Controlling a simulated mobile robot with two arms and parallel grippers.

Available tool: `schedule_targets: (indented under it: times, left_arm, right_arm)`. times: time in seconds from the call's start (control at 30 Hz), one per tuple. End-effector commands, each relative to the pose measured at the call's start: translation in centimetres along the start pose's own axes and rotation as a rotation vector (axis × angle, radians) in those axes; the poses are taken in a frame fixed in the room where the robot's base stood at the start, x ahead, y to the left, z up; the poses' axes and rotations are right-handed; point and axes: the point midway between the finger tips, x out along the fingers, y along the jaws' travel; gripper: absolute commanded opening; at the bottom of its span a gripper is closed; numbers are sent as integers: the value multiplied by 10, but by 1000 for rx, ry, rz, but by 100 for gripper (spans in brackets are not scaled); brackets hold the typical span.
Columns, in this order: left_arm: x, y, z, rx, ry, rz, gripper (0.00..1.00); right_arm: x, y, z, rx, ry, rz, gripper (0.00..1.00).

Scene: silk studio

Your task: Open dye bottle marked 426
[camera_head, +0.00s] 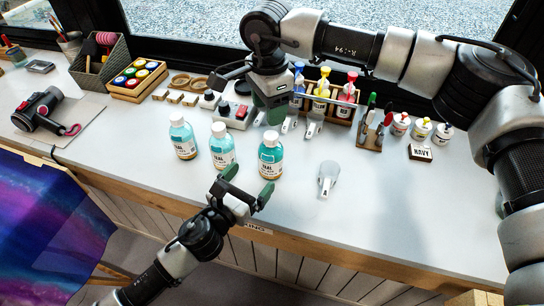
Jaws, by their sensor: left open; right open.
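Three dye bottles stand in a wooden rack at the back: a blue one (298,88), a yellow one (321,92) and a red one (346,97). Their label numbers are too small to read, so I cannot tell which is 426. My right gripper (271,113) is open, pointing down just left of the rack; its arm crosses above the rack.
The white-capped teal bottles stand at left (183,137), middle (222,147) and right (271,156). A clear scoop-like piece (327,178) lies right of them. A small brush stand (370,130) and small jars (421,129) are back right. The table's right front is clear.

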Motion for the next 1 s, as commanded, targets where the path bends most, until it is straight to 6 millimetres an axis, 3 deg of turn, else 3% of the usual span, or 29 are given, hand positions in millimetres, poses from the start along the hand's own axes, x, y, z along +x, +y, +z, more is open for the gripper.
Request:
schedule_targets:
  times: [0.2,0.4,0.83,0.87,1.0]
  left_arm:
    - [43,0,1,-3,-3,1,95]
    - [69,0,0,-3,-1,1,95]
    - [80,0,0,-2,0,1,95]
    - [80,0,0,-2,0,1,93]
    - [79,0,0,-2,0,1,72]
  right_arm:
    - [0,0,-1,2,-1,0,55]
    - [0,0,0,2,-2,0,55]
    - [0,0,0,2,-2,0,55]
    - [0,0,0,2,-2,0,55]
    - [0,0,0,2,-2,0,55]
